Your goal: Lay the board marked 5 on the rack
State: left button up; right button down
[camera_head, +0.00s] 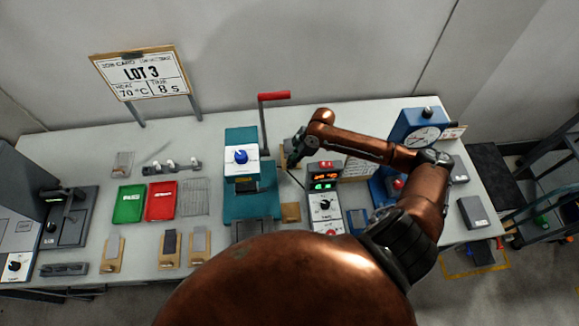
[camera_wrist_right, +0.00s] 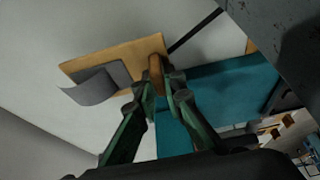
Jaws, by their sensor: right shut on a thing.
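My right gripper (camera_wrist_right: 163,88) is shut on the edge of a tan board (camera_wrist_right: 135,52) in the right wrist view. A grey strip (camera_wrist_right: 97,84) with a curled end lies on this board. No number is readable on it. In the head view the right gripper (camera_head: 292,156) is just right of the teal press (camera_head: 252,205), and the board is mostly hidden there. A grey wire rack (camera_head: 194,197) lies left of the press, beside the red tray. My left gripper is not in view.
A green tray (camera_head: 129,204) and a red tray (camera_head: 162,200) lie left of the rack. Several tan boards with strips (camera_head: 113,252) lie in front. The press has a raised red-handled lever (camera_head: 274,96). A control box (camera_head: 324,205) and a blue dial gauge (camera_head: 418,128) stand to the right.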

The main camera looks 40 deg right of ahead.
jog(key=shift+f, duration=1.9)
jog(key=shift+f, duration=0.1)
jog(key=c, duration=2)
grip_release()
